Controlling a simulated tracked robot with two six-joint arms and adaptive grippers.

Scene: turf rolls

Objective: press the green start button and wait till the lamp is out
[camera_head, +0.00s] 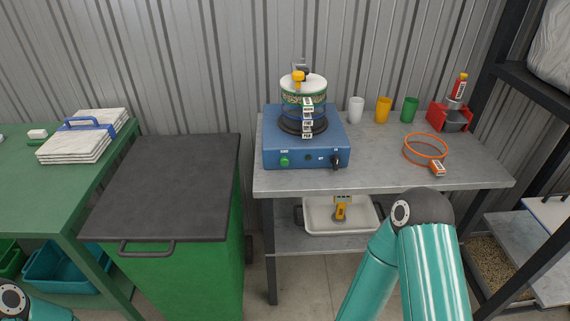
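A blue sieve shaker (272,142) stands on the grey bench, with a banded round sieve stack (290,98) on its black round plate. A white lid and a yellow knob top the stack. The green start button (285,161) is at the left of the shaker's front face, with nothing touching it. A small dark round spot (309,157), possibly the lamp, is right of the button and shows no glow. A black knob or switch is further right. My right arm shows at bottom right and my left arm at the bottom left corner; neither gripper is in view.
A white tray (330,219) sits on the shelf below. A black-lidded green bin (172,185) stands left. The bench's front edge is clear before the shaker.

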